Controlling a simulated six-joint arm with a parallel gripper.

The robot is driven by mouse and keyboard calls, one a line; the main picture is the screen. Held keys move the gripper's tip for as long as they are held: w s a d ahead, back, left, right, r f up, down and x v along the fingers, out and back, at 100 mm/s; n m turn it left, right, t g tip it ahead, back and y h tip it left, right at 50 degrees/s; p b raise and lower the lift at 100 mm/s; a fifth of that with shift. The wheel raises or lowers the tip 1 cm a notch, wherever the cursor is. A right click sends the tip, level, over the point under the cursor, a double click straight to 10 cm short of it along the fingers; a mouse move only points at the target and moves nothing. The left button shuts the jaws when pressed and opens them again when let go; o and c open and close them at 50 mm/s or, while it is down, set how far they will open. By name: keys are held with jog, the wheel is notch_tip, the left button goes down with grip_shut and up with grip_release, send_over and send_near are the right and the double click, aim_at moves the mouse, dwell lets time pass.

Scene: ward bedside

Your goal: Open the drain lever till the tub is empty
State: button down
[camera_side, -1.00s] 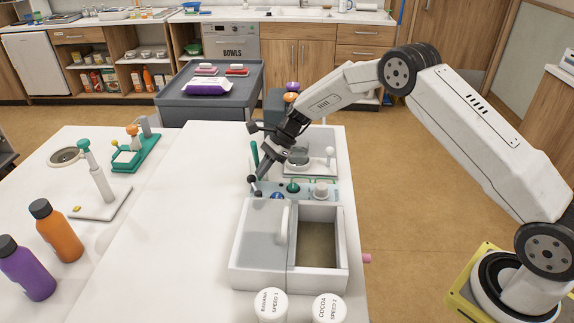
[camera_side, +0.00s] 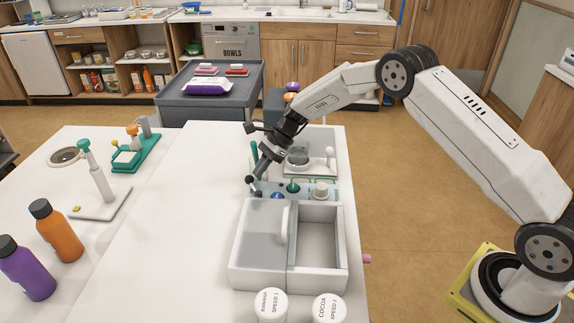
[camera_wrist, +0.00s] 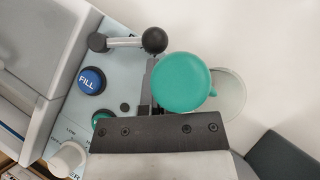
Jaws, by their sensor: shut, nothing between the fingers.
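The white two-part tub (camera_side: 238,262) stands on the table in the side view. Its right basin (camera_side: 318,246) shows a bare pale grey floor with no brown liquid; a grey panel with a white handle covers the left part. The drain lever (camera_wrist: 124,42) is a metal bar with a black ball end (camera_wrist: 154,40), beside the blue FILL button (camera_wrist: 91,80); it also shows in the side view (camera_side: 250,180). My gripper (camera_side: 260,174) is shut and empty just by the ball. In the wrist view its fingers (camera_wrist: 152,70) are partly hidden; contact is unclear.
A green round-topped thing (camera_wrist: 181,82) stands close beside my fingers. A green button (camera_side: 293,188) and a grey knob (camera_side: 321,189) sit on the panel behind the tub. Two white-lidded jars (camera_side: 271,305) stand in front.

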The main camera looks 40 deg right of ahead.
jog(key=shift+s+d, duration=0.45)
jog(key=shift+d+r, duration=0.15)
jog(key=shift+d, duration=0.6)
jog(key=w+d+f+v, duration=0.1)
jog(key=v, duration=1.1)
jog(key=shift+s, duration=0.15)
